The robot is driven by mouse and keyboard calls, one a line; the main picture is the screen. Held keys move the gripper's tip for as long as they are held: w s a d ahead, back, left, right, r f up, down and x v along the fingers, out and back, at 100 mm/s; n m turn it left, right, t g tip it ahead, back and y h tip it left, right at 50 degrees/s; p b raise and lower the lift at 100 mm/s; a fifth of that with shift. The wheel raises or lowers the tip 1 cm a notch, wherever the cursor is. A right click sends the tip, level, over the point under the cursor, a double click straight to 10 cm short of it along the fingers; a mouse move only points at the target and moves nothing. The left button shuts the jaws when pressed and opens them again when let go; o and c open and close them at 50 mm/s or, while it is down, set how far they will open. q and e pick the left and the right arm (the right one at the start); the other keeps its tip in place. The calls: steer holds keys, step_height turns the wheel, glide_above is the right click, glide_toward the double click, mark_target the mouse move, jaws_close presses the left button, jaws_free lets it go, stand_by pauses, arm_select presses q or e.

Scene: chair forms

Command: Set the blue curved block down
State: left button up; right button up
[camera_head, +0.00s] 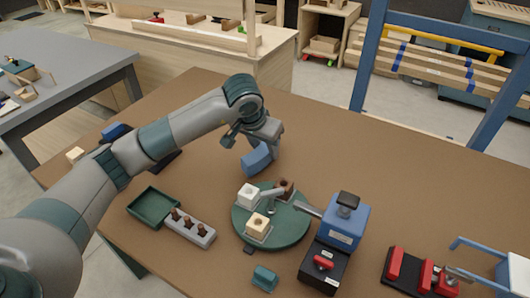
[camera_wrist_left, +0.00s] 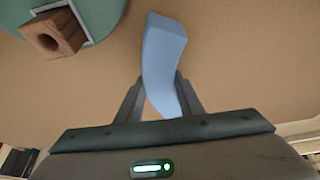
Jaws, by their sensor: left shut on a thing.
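The blue curved block (camera_head: 257,158) is at my left gripper (camera_head: 266,138), near the middle of the brown table in the head view. In the left wrist view the same block (camera_wrist_left: 162,55) stands between the two fingers of the left gripper (camera_wrist_left: 160,98), which is shut on it. Its far end sticks out beyond the fingertips. Bare brown table shows around it; I cannot tell whether the block touches the table. My right gripper is in neither view.
A green round plate (camera_head: 287,232) with light blocks and a brown block stands just in front. A blue and black device (camera_head: 340,235) is right of it. A green tray (camera_head: 153,206) and a peg holder (camera_head: 190,229) lie left. The table right of the block is clear.

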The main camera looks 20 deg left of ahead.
arm_select(q)
steer(key=shift+f, duration=1)
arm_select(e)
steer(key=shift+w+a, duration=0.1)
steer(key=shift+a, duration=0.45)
arm_select(q)
steer(key=shift+f, duration=0.15)
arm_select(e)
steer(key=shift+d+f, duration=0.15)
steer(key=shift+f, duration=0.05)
arm_select(q)
steer(key=o, duration=1.2)
steer(key=shift+c, duration=0.2)
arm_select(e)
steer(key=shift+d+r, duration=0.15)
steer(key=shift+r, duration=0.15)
